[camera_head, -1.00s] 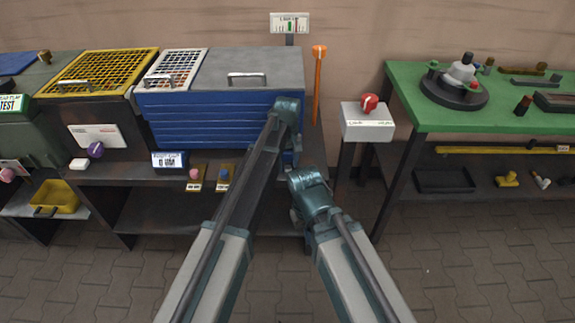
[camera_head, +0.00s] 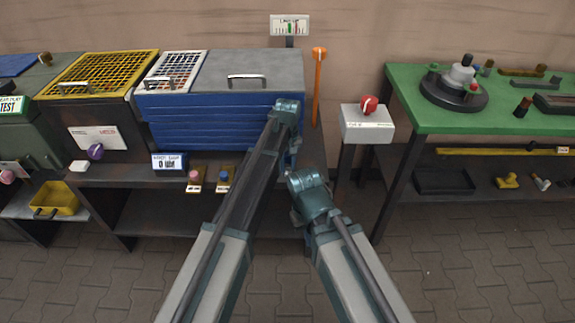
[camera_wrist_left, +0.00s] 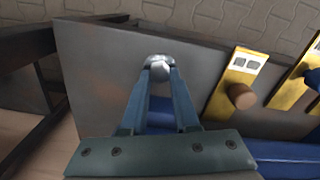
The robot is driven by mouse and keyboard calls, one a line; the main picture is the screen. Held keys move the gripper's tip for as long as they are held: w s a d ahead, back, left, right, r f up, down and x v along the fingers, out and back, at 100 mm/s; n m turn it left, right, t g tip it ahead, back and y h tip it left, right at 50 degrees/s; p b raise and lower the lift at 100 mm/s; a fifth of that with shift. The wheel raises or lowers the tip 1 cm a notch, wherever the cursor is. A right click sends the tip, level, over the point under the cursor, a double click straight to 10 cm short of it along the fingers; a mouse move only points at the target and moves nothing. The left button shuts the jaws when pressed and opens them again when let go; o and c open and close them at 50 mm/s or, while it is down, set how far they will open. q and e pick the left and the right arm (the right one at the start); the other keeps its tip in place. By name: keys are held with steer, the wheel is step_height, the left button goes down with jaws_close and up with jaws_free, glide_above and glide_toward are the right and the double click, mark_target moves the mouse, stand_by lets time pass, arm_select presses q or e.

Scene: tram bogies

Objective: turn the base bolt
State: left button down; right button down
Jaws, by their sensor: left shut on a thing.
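The base bolt (camera_wrist_left: 158,70) is a silver bolt with a rounded, faceted head on the dark grey panel below the blue unit. My left gripper (camera_wrist_left: 159,78) is shut on the bolt head in the left wrist view, its two blue fingers meeting around it. In the head view my left gripper (camera_head: 291,163) hangs down in front of the blue cabinet's right end, and the bolt there is hidden. My right arm shows in the head view beside the left one, but its gripper is not seen.
Yellow plates with a brown knob (camera_wrist_left: 241,95) lie right of the bolt. The blue slatted cabinet (camera_head: 190,130) is behind my left arm. To its right stand an orange lever (camera_head: 318,85), a white box with a red knob (camera_head: 368,125) and a green bench (camera_head: 425,115).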

mark_target(289, 168)
arm_select(q)
steer(key=m, duration=0.6)
steer(key=shift+d, duration=0.1)
steer(key=m, duration=0.6)
steer(key=shift+s+d, duration=0.1)
stand_by(0.4)
steer(key=c, duration=0.7)
jaws_free()
steer(key=shift+o, duration=0.2)
step_height(289, 168, up, 14)
steer(key=p, duration=1.3)
steer(key=shift+p, duration=0.4)
